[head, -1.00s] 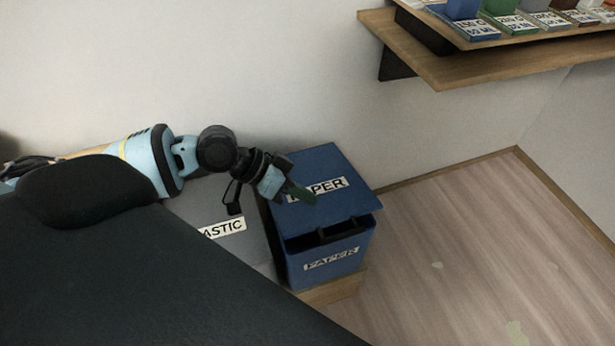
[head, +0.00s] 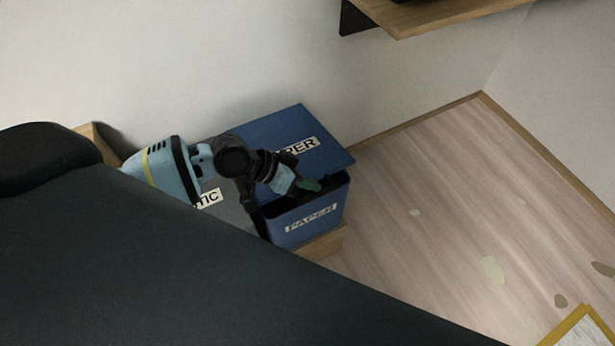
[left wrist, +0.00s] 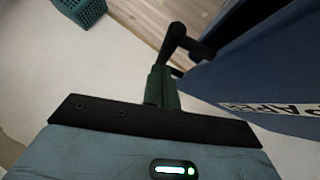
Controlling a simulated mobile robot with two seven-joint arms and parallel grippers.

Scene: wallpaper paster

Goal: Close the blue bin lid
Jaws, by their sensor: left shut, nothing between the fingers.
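The blue bin (head: 318,212) with a PAPER label stands on a wooden base by the wall. Its blue lid (head: 290,125), also labelled PAPER, is partly raised, with a dark gap below its front edge. My left gripper (head: 312,185) is shut and empty, in front of this gap near the lid's front edge. I cannot tell whether it touches the lid. In the left wrist view, my left gripper's green fingers (left wrist: 160,85) are together, with a blue labelled panel (left wrist: 260,65) to their right. My right gripper is not in view.
A grey bin (head: 232,208) labelled PLASTIC, partly hidden, stands left of the blue bin. A wooden shelf (head: 430,15) juts from the wall above. The floor (head: 430,220) to the right is mostly clear. A teal basket (left wrist: 80,10) shows in the left wrist view.

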